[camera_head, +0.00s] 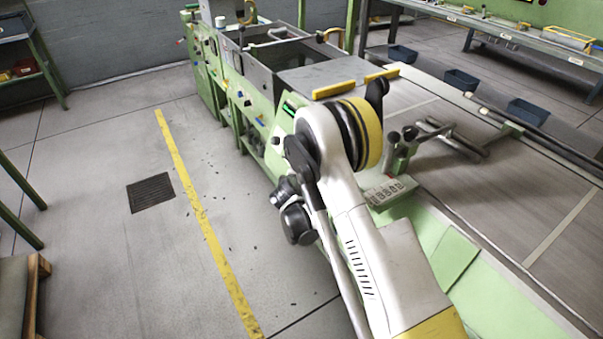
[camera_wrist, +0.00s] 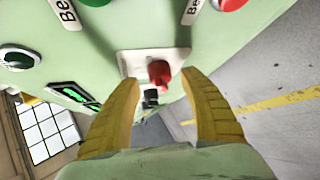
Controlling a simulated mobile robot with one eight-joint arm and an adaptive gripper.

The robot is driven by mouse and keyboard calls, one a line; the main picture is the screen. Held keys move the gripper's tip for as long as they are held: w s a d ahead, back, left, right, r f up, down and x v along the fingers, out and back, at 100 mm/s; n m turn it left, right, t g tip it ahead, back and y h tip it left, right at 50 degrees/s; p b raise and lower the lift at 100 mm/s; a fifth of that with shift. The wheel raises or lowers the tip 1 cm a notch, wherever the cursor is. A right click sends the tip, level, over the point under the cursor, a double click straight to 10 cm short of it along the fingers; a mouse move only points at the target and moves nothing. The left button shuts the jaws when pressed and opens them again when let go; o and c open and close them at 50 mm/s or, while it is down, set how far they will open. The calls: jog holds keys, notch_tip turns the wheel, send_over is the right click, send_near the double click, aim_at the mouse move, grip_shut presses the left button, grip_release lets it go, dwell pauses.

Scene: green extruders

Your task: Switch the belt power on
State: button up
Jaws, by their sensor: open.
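In the wrist view a red rotary switch (camera_wrist: 159,73) stands out from a pale plate (camera_wrist: 128,63) on the green machine panel (camera_wrist: 120,30). A small black part sits just below the red switch; I cannot tell whether it belongs to it. My gripper (camera_wrist: 160,80) is open, with one yellow finger on each side of the switch. I see no clear contact with it. A green push button and a red button (camera_wrist: 230,4) sit at the top edge beside cut-off labels beginning "Be". In the head view my arm hides the gripper and switch.
A lit green display (camera_wrist: 75,95) and a round control (camera_wrist: 18,58) are left of the switch in the wrist view. In the head view the green machine (camera_head: 215,75) stands behind my arm, a conveyor (camera_head: 500,180) lies right, and open floor lies left.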

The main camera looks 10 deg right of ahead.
jog(key=v, duration=1)
jog(key=shift+a+r, duration=0.1)
jog(key=s+d+r+m+g+y, duration=0.1)
jog(key=s+d+r+m, duration=0.15)
jog(key=s+r, duration=0.55)
jog(key=s+d+r+m+g+y, duration=0.15)
jog(key=s+r+m, duration=0.3)
jog(key=r, duration=0.45)
jog(key=s+r+m+g+y, duration=0.1)
jog(key=s+m, duration=0.4)
jog(key=s, duration=1.5)
notch_tip(320, 180, up, 2)
jog(key=shift+r+g+y, duration=0.15)
jog(key=shift+g+y, duration=0.2)
jog(key=shift+y, duration=0.1)
